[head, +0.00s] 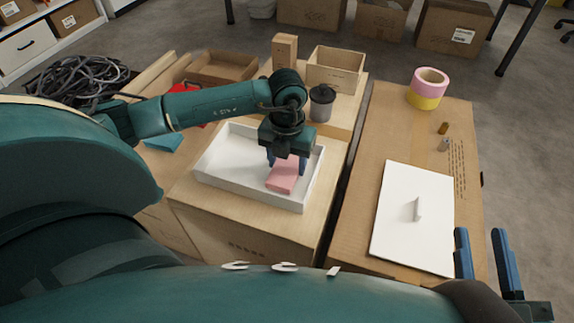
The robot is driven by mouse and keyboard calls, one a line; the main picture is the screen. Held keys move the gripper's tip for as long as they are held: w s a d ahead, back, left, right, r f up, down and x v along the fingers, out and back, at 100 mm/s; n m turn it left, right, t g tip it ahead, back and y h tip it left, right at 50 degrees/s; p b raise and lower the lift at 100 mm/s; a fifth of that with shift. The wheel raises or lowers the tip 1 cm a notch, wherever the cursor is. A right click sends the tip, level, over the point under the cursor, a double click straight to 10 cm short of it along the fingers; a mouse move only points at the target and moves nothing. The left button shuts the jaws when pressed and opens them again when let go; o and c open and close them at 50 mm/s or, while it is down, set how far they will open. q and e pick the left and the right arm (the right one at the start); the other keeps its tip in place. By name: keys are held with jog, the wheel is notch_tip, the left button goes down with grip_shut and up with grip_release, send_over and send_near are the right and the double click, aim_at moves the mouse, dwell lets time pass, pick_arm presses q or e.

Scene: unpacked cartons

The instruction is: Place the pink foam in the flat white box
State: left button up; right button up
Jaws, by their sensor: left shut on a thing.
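The flat white box (210,172) is an open, shallow tray on a cardboard carton in the middle of the head view. The pink foam (282,178) is a small block in the right part of the white box. My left gripper (287,164) points down over the box and is shut on the pink foam; its blue fingers are partly hidden by the wrist. I cannot tell whether the foam touches the box floor. My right gripper (482,254) is at the lower right edge, its two blue fingers apart with nothing between them.
A dark lidded jar (321,103) and an open wooden box (335,69) stand behind the white box. A white panel with a handle (414,218) lies on the right carton, with a pink and yellow tape stack (428,88) behind. Black cables (85,85) lie at the left.

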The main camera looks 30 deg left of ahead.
pick_arm(q)
jog(key=shift+f, duration=0.45)
jog(key=o, duration=0.9)
jog(key=shift+r, duration=0.1)
pick_arm(e)
jog(key=shift+w+r+y, duration=0.15)
jog(key=shift+r+y, duration=0.15)
jog(key=shift+r, duration=0.3)
pick_arm(q)
jog(key=shift+o, duration=0.2)
